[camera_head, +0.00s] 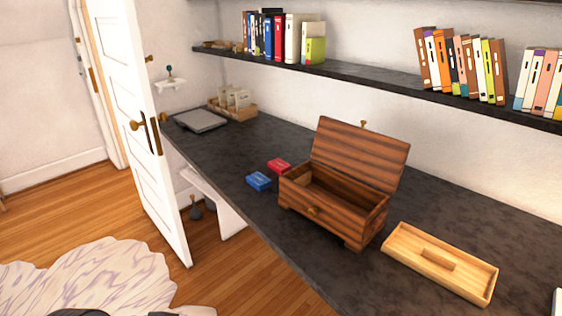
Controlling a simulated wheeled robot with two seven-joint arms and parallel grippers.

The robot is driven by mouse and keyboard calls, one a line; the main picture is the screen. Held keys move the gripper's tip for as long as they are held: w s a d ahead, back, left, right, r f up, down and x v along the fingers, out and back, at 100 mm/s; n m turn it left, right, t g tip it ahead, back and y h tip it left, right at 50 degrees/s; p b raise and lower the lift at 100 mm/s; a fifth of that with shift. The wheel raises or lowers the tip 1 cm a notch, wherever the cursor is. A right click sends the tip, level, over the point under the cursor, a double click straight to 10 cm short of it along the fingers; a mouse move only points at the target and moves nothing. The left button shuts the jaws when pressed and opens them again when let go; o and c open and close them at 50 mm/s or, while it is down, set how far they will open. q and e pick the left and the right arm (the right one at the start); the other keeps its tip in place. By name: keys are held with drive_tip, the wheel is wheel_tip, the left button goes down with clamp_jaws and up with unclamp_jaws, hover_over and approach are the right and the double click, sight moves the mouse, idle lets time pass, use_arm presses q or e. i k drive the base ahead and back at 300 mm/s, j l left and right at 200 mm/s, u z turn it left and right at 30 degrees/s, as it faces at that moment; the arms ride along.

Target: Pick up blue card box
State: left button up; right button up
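The blue card box (258,181) lies flat on the dark desk (330,270), near its front edge. A red card box (279,166) lies just behind it and to its right. A wooden chest (330,205) with its lid raised stands to the right of both boxes. The part of its inside that shows looks empty. Neither of my grippers shows in the head view. Nothing touches the blue card box from above.
A light wooden tray (400,242) lies right of the chest. A grey flat object (200,120) and a wooden organizer (240,110) are at the desk's far left. A shelf (370,76) with books hangs above. A white door (140,120) stands open at left.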

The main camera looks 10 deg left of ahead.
sight(258, 180)
drive_tip(key=i+j, duration=0.3)
drive_tip(key=j, duration=0.15)
drive_tip(key=i+j, duration=0.3)
drive_tip(key=j, duration=0.2)
drive_tip(key=i+j, duration=0.65)
drive_tip(key=j, duration=0.3)
drive_tip(key=i+j, duration=0.3)
drive_tip(key=j, duration=0.15)
drive_tip(key=i+j, duration=0.3)
drive_tip(key=j, duration=0.15)
